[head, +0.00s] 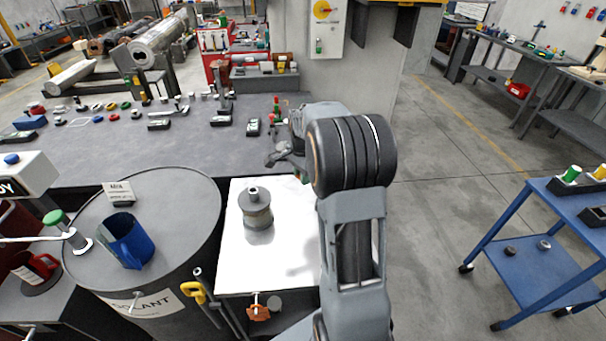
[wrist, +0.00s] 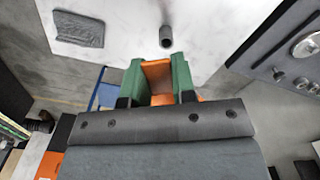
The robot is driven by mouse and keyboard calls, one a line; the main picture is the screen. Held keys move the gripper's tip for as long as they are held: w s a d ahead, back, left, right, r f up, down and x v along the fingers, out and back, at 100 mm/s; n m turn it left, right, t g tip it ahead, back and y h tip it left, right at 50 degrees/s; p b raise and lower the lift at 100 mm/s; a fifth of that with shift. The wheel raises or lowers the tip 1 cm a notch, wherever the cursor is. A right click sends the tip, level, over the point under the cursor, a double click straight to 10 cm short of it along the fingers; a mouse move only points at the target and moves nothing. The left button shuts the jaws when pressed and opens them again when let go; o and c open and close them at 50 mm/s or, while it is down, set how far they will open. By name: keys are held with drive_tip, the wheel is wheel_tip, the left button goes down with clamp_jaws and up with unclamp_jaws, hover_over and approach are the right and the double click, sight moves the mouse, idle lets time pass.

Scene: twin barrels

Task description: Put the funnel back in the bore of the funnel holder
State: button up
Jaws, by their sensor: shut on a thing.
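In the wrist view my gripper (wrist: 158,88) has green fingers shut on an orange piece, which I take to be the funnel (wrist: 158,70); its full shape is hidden. In the head view my arm hides the fingertips and the held piece. A grey stepped cylinder with a hole in its top, perhaps the funnel holder (head: 258,221), stands upright on the white tabletop, left of my arm. In the wrist view a short grey tube with a dark open end (wrist: 166,38) shows on the white surface, beyond and apart from the fingers. I cannot tell if it is the same thing.
A grey drum (head: 170,200) stands left of the white tabletop (head: 285,262), with a blue jug (head: 128,243) on it. A dark bench (head: 190,150) with small parts lies behind. A blue cart (head: 545,250) stands far right. A dark flat pad (wrist: 78,29) lies on the white surface.

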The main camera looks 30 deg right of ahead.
drive_tip(key=shift+f+b, duration=1.5)
drive_tip(key=shift+f, duration=0.95)
drive_tip(key=shift+f+b, duration=1.45)
drive_tip(key=shift+f, duration=0.75)
drive_tip(key=o, duration=1)
drive_tip(key=shift+r, duration=0.1)
wheel_tip(320, 180, up, 14)
drive_tip(key=shift+f, duration=0.1)
